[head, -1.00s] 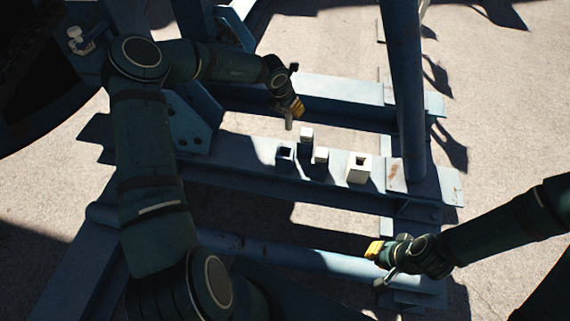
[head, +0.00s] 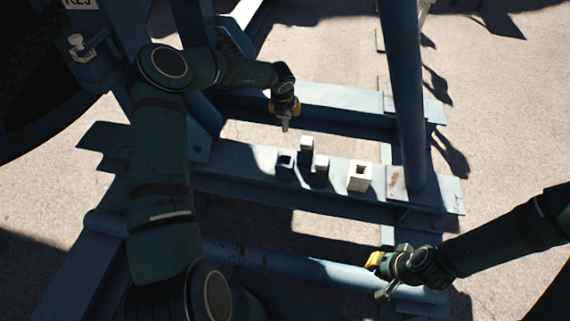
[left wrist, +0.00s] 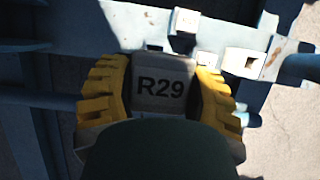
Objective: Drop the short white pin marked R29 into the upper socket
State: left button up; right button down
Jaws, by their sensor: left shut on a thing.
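The short white pin marked R29 (left wrist: 160,88) is between the yellow fingers of my left gripper (left wrist: 160,92), which is shut on it. In the head view my left gripper (head: 284,108) points down, with the pin's pale end (head: 285,125) showing under it, above and apart from the beam. A dark blue square socket (head: 285,161) stands below it on the beam. A white square socket (head: 359,177) stands further right. I cannot tell which is called upper. My right gripper (head: 375,262) is at the lower right, and its finger opening is unclear.
Two white-topped blocks (head: 306,144) (head: 321,162) stand between the sockets on the blue beam (head: 235,168). A blue post (head: 406,100) rises at the right. A bracket with a small white piece (head: 76,43) and a partly cut-off label (head: 77,4) are at the upper left.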

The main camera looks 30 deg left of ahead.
pick_arm(q)
notch_tip(320, 180, down, 26)
jog(key=b, duration=0.6)
jog(key=shift+r, duration=0.25)
jog(key=shift+f, duration=0.2)
jog(key=o, duration=1.3)
